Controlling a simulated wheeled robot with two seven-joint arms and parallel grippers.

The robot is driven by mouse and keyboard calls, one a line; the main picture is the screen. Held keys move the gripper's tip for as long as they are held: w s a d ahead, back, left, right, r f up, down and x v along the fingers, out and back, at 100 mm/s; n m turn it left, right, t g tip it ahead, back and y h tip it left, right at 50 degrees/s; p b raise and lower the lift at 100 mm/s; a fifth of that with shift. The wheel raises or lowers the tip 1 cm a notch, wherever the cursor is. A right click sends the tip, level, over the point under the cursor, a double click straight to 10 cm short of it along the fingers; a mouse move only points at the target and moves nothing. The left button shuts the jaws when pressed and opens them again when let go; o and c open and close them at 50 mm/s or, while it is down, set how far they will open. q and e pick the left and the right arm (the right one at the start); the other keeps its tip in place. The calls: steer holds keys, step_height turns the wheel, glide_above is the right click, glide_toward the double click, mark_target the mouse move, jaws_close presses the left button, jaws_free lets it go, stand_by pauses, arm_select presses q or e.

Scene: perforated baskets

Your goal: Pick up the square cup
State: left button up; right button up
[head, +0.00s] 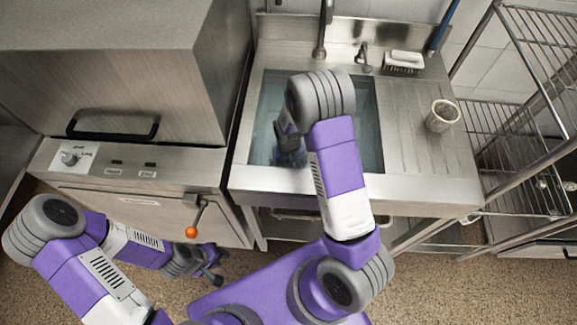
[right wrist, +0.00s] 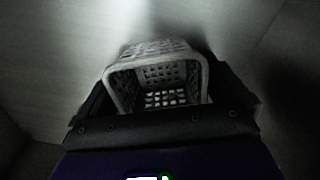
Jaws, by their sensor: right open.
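The square cup (right wrist: 155,52), a pale perforated basket with a squared rim, shows in the right wrist view with its open mouth facing the camera. My right gripper (right wrist: 160,70) is open, with a dark finger on either side of the cup; I cannot tell whether they touch it. In the head view my right arm reaches down into the sink, where my right gripper (head: 290,157) is partly hidden by the arm and the cup cannot be made out. My left gripper (head: 217,277) is low in front of the steel machine, away from the sink; its jaw opening is unclear.
The sink basin (head: 370,135) has steel walls around my right gripper. A round perforated cup (head: 442,115) stands on the drainboard (head: 420,160). A faucet (head: 320,40) and a brush (head: 403,62) are behind. A wire rack (head: 515,125) stands right, a steel machine (head: 120,65) left.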

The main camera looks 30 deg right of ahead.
steer(key=shift+r, duration=0.1)
steer(key=c, duration=0.8)
